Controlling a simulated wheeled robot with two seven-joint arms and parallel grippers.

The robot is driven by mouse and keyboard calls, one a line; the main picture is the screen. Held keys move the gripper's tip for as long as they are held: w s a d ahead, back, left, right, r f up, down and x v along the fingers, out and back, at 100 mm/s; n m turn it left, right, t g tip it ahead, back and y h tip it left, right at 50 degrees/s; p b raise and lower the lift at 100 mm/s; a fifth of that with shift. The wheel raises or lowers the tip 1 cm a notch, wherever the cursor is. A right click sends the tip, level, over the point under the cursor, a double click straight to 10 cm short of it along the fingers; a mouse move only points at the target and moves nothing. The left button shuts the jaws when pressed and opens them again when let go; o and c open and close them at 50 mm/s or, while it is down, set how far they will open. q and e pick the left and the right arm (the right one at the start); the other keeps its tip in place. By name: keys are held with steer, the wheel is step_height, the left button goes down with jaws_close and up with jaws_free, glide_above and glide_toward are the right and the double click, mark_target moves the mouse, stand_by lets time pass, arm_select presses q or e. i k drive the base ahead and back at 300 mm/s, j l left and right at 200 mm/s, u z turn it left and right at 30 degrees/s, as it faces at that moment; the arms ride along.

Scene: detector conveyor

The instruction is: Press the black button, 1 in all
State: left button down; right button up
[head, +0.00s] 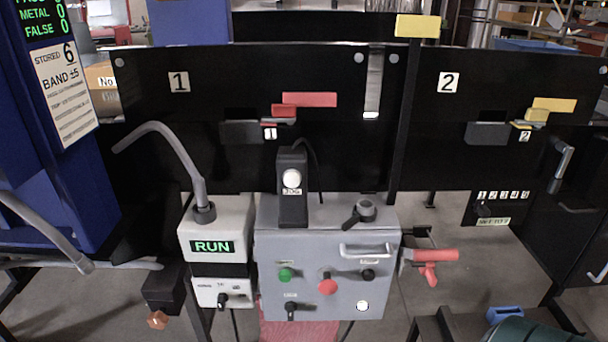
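The black button (368,274) is a small round button on the right of the front face of the grey control box (330,255), just below the box's pale handle. A green button (285,274) and a larger red button (327,286) stand to its left on the same face. A white round button or lamp (362,306) is below it, and a black selector knob (291,309) is at lower left. Nothing covers the black button. Neither of my grippers shows in the head view.
A white unit reading RUN (212,246) with a bent grey lever (190,165) stands left of the box. A black scanner-like device (292,190) and a black knob (362,212) sit on top. A red-handled clamp (432,257) juts out at right. Black panels stand behind.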

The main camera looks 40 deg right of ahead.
mark_target(367, 275)
steer(key=z, duration=1.3)
